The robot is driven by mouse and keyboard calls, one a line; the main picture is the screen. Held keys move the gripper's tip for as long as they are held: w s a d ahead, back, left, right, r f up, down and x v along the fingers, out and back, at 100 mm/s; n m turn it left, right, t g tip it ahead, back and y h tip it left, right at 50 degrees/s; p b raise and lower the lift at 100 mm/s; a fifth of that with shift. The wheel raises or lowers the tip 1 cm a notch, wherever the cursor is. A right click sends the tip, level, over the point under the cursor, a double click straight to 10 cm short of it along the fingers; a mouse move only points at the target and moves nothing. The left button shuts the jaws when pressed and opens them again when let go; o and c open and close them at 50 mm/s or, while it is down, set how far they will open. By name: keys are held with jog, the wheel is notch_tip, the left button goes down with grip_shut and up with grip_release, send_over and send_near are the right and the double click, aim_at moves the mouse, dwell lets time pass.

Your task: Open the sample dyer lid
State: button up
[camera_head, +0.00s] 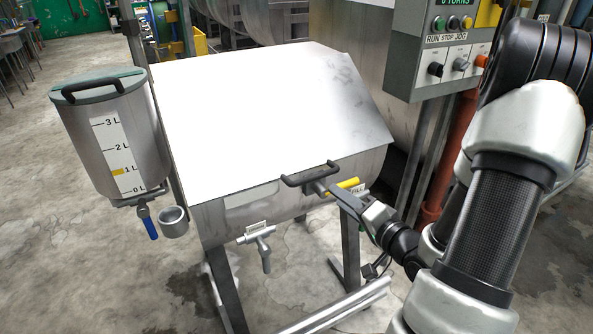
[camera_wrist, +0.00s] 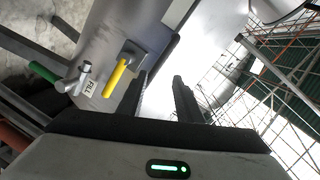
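The sample dyer (camera_head: 235,215) is a steel vessel on a dark frame. Its broad, flat, sloping lid (camera_head: 250,100) lies shut; part of the bright lid also shows in the wrist view (camera_wrist: 215,50). A black bar handle (camera_head: 297,180) sits at the lid's front edge. My gripper (camera_head: 333,190) is at the right end of this handle, its fingers pointing toward it. In the wrist view my gripper (camera_wrist: 161,85) has its two dark fingers apart. A dark bar reaches toward the gap, but I cannot tell whether the handle is between the fingers.
A yellow valve lever (camera_head: 346,186) is close beside my gripper. A drain tap (camera_head: 262,243) juts out below the front. A measuring tank (camera_head: 112,135) with a blue-handled tap stands left. A control box (camera_head: 440,50) and red pipe (camera_head: 447,150) stand right.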

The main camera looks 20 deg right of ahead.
aim_at(318, 178)
jog(key=s+d+f+m+t+b, duration=0.1)
jog(key=s+f+m+t+b, duration=0.1)
jog(key=s+f+m, duration=0.3)
jog(key=w+a+r, duration=0.1)
jog(key=w, duration=0.5)
jog(key=w+a+r+b, duration=0.1)
jog(key=w, duration=0.5)
jog(key=w+a+r, duration=0.1)
jog(key=w, duration=0.5)
jog(key=shift+a+b, duration=0.1)
jog(key=shift+b, duration=0.2)
jog(key=shift+s, duration=0.1)
grip_shut()
